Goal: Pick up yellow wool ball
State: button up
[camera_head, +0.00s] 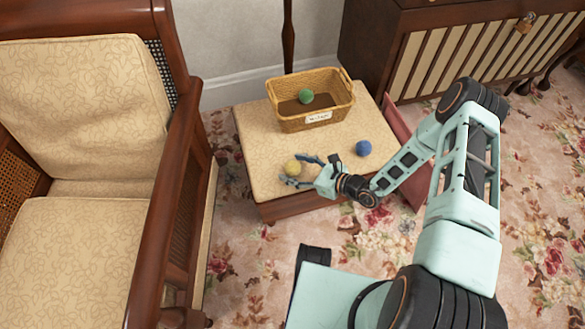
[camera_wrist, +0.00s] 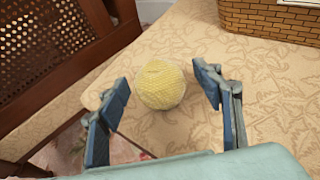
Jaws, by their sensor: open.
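The yellow wool ball (camera_head: 292,167) lies on the cream patterned top of a low stool, near its front left part. In the wrist view the yellow wool ball (camera_wrist: 160,85) shows whole, just ahead of and between the fingertips. My gripper (camera_head: 298,170) is at the ball with its fingers spread. In the wrist view my gripper (camera_wrist: 164,80) is open, with one blue-padded finger on each side of the ball and a visible gap on both sides.
A wicker basket (camera_head: 321,118) with a green ball (camera_head: 306,96) inside stands at the back of the stool (camera_head: 255,135). A blue ball (camera_head: 364,148) lies to the right of my gripper. A wooden armchair (camera_head: 160,200) stands close on the left.

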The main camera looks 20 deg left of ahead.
jog(key=c, duration=1.2)
